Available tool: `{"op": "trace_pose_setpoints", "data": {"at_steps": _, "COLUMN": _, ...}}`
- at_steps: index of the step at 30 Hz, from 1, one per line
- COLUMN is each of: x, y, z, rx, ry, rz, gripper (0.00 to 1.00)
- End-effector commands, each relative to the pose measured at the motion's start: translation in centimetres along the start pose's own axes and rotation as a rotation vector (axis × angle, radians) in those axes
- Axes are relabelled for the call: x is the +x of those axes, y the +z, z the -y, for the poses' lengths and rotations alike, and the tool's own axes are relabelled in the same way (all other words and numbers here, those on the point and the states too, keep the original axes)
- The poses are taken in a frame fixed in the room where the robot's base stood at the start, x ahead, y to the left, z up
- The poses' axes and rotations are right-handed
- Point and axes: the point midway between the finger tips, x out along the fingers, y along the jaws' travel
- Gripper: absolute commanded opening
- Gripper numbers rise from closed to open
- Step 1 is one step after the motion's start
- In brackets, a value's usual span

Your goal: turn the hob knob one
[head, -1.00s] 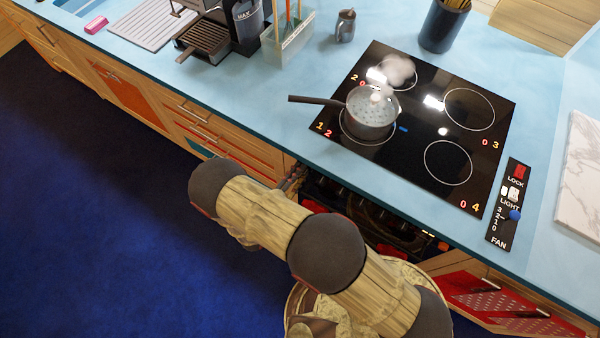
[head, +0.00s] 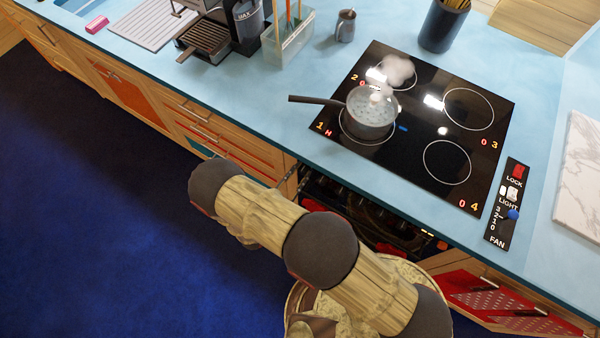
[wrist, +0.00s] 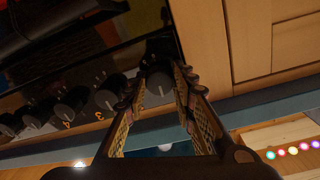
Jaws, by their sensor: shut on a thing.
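In the wrist view my gripper (wrist: 157,90) is shut on a dark round hob knob (wrist: 159,82) with a pale mark on its face, the end knob on the right of a row. Its own number is hidden. The neighbouring knobs (wrist: 107,98) stand free to the left. In the head view my arm hides the gripper and the held knob. The black glass hob (head: 425,125) has numbered zones. The display beside zone 1 (head: 325,129) shows a red H; zones 3 and 4 show 0.
A steaming saucepan (head: 372,110) stands on zone 1, its handle pointing left past the hob's edge. A control strip (head: 508,203) lies right of the hob. A coffee machine (head: 222,30) and utensil holder (head: 288,45) stand further back. The blue floor at left is clear.

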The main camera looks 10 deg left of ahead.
Motion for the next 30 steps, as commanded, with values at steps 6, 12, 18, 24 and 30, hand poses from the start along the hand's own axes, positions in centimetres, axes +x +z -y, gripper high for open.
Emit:
{"op": "trace_pose_setpoints", "data": {"at_steps": 6, "x": -0.04, "y": 0.19, "z": 0.04, "rx": -0.061, "ry": -0.002, "rz": 0.002, "gripper": 0.01}}
{"op": "trace_pose_setpoints", "data": {"at_steps": 12, "x": -0.04, "y": 0.20, "z": 0.02, "rx": -0.078, "ry": -0.003, "rz": 0.002, "gripper": 0.01}}
{"op": "trace_pose_setpoints", "data": {"at_steps": 18, "x": -0.04, "y": 0.20, "z": 0.00, "rx": -0.079, "ry": -0.003, "rz": 0.002, "gripper": 0.01}}
{"op": "trace_pose_setpoints", "data": {"at_steps": 24, "x": -0.04, "y": 0.20, "z": -0.01, "rx": -0.079, "ry": -0.002, "rz": 0.001, "gripper": 0.30}}
{"op": "trace_pose_setpoints", "data": {"at_steps": 30, "x": -0.02, "y": 0.11, "z": -0.02, "rx": -0.079, "ry": -0.002, "rz": -0.001, "gripper": 0.42}}
